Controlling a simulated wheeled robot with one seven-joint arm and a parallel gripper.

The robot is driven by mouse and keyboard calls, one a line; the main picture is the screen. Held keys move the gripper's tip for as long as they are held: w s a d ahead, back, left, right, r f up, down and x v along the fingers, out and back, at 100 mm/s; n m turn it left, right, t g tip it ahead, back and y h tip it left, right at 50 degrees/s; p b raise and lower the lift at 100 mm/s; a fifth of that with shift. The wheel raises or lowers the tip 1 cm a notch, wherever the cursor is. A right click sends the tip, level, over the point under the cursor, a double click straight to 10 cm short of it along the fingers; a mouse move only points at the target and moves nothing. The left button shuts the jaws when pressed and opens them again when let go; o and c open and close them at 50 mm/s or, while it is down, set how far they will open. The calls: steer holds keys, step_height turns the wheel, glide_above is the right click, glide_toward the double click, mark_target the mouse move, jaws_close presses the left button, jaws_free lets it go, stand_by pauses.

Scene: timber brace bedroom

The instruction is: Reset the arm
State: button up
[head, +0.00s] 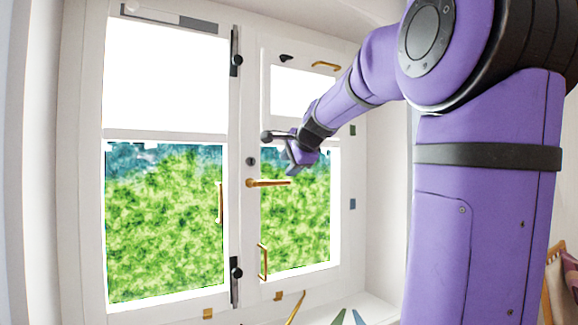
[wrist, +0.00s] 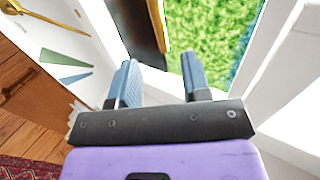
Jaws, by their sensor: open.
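My gripper (head: 293,163) is in front of the right window pane, at the end of my raised purple arm. It is just above a brass window handle (head: 268,183); I cannot tell whether they touch. In the wrist view my gripper (wrist: 161,78) has its two blue-grey fingers spread apart. Nothing is held between them. A dark panel with a gold edge (wrist: 138,28) shows beyond the fingers.
The white-framed window (head: 240,230) has brass pulls (head: 263,262) and dark hinges (head: 236,270). A white sill (head: 375,308) is below it. The wrist view shows wooden floor (wrist: 25,130) and a red patterned rug (wrist: 25,168) at lower left.

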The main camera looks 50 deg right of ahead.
stand_by(0.3)
steer(key=s+a+f+n+g+y, duration=0.1)
steer(key=s+a+f+n, duration=0.4)
steer(key=a, duration=0.3)
steer(key=s+a+f+n+g+y, duration=0.1)
steer(key=s+a+f+n+g, duration=0.1)
steer(key=s+a+f+n, duration=0.45)
steer(key=s+a+f+n+g+y, duration=0.1)
steer(key=s+a+f+n+y, duration=0.2)
steer(key=a, duration=0.7)
steer(key=s+a+f+n+g+h, duration=0.1)
steer(key=s+a+f+n, duration=0.2)
steer(key=s+f+n, duration=0.3)
steer(key=s+f, duration=0.1)
steer(key=s, duration=0.2)
steer(key=shift+s+a+n+g+h, duration=0.15)
steer(key=shift+a+n+g+h, duration=0.15)
steer(key=shift+n+h, duration=0.1)
